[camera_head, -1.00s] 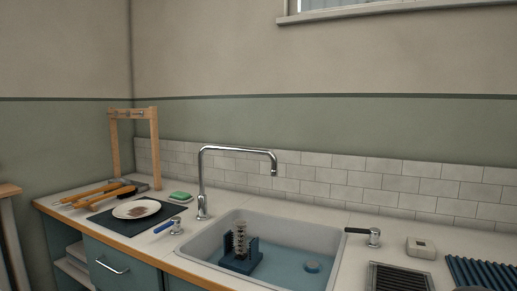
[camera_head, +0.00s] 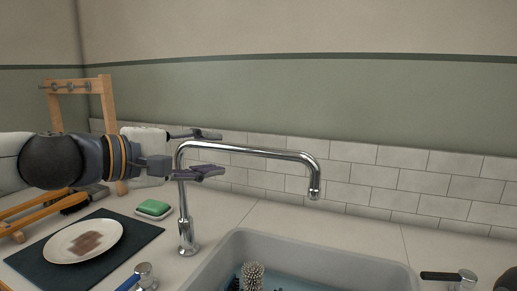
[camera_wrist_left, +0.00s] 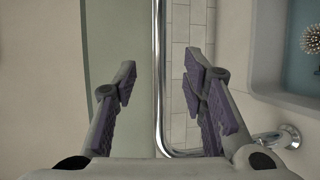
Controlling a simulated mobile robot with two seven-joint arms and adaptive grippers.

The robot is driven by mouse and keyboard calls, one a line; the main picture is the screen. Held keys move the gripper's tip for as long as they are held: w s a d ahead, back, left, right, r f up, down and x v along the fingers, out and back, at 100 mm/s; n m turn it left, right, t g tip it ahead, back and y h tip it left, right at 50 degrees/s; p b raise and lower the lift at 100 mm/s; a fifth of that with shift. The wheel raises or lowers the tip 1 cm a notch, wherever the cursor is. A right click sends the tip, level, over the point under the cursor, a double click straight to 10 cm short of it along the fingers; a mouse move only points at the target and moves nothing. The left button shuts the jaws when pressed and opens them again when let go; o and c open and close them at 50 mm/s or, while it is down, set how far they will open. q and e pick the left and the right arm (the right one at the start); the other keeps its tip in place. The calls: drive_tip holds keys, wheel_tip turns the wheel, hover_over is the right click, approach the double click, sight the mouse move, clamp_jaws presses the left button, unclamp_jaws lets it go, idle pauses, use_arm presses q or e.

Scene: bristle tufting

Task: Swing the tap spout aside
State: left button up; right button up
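The chrome tap stands behind the sink's left corner in the head view. Its upright (camera_head: 184,215) rises to a long spout (camera_head: 265,152) that points right, its outlet bent down over the sink side. My left gripper (camera_head: 210,153) reaches in from the left at the bend where upright meets spout. It is open, one finger on the far side and one on the near side. In the left wrist view the spout (camera_wrist_left: 159,70) runs between the open fingers (camera_wrist_left: 160,88), with gaps visible on both sides. My right gripper is not seen.
The grey sink (camera_head: 300,243) holds a bristly piece (camera_head: 252,275). A green sponge (camera_head: 154,208) lies left of the tap, and a white plate (camera_head: 62,248) sits on a dark mat (camera_head: 128,248). A wooden rack (camera_head: 105,95) stands behind my left arm. The tiled wall (camera_head: 405,180) is close behind.

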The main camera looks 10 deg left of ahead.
sight(252, 153)
use_arm(q)
drive_tip(key=b+x, duration=0.3)
drive_tip(key=x, duration=0.8)
drive_tip(key=shift+d+f, duration=0.15)
drive_tip(key=shift+d, duration=0.1)
drive_tip(key=shift+w+d+b, duration=0.15)
drive_tip(key=shift+w+b, duration=0.05)
drive_tip(key=shift+b, duration=0.1)
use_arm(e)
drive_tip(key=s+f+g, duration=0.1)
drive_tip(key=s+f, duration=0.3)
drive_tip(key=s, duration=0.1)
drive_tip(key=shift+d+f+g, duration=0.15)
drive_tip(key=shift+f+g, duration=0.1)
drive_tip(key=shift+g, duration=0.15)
use_arm(q)
clamp_jaws()
